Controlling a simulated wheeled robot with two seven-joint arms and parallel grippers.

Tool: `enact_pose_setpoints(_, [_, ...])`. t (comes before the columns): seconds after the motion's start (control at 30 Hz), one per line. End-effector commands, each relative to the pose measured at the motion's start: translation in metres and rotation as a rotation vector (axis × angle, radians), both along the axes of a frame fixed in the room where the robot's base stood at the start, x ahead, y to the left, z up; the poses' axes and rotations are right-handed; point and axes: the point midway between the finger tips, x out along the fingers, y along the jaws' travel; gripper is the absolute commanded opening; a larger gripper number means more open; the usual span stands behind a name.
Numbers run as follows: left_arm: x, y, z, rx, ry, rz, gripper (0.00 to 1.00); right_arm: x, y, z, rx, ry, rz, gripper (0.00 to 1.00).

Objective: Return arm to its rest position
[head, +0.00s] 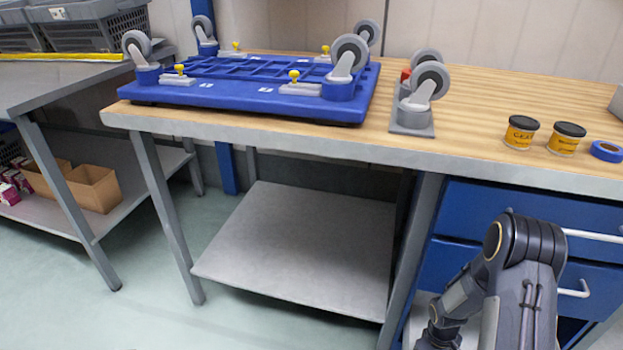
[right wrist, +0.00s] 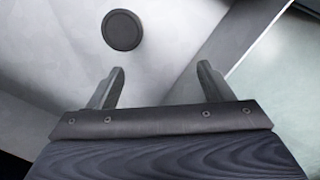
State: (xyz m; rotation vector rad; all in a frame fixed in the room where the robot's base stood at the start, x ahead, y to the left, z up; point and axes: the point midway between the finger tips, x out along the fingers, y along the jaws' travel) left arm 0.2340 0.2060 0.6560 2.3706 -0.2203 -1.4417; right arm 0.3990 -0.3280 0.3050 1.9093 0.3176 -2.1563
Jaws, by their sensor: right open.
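My right arm (head: 525,260) comes into the head view at the lower right, bent, in front of the blue drawers. Its gripper is outside the head view. In the right wrist view my right gripper (right wrist: 160,88) is open, with its two fingers apart and nothing between them. A dark round disc (right wrist: 122,30) on a pale surface lies beyond the fingers; I cannot tell what it belongs to. My left arm and gripper are not in view.
A wooden workbench (head: 470,120) carries a blue wheeled base (head: 250,98) turned wheels-up, a loose caster pair (head: 415,122), two yellow-labelled tins (head: 521,132) and blue tape (head: 606,151). Blue drawers (head: 480,210) with handles stand close behind my right arm. The floor at left is clear.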

Motion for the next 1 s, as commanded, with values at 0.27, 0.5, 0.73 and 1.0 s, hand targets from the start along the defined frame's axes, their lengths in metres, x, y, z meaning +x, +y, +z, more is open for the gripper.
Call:
enact_pose_setpoints(0.27, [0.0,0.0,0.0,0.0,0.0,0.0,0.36,0.005,0.001,0.023,0.009,-0.025,-0.036,0.73])
enact_pose_setpoints(0.5, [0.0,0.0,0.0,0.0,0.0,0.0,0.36,0.009,0.004,0.055,0.025,-0.061,-0.087,0.73])
enact_pose_setpoints(0.73, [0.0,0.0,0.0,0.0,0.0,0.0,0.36,0.01,0.011,0.116,0.064,-0.131,-0.178,0.73])
enact_pose_setpoints(1.0, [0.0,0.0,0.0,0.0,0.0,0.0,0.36,-0.019,0.04,0.234,0.18,-0.275,-0.329,0.73])
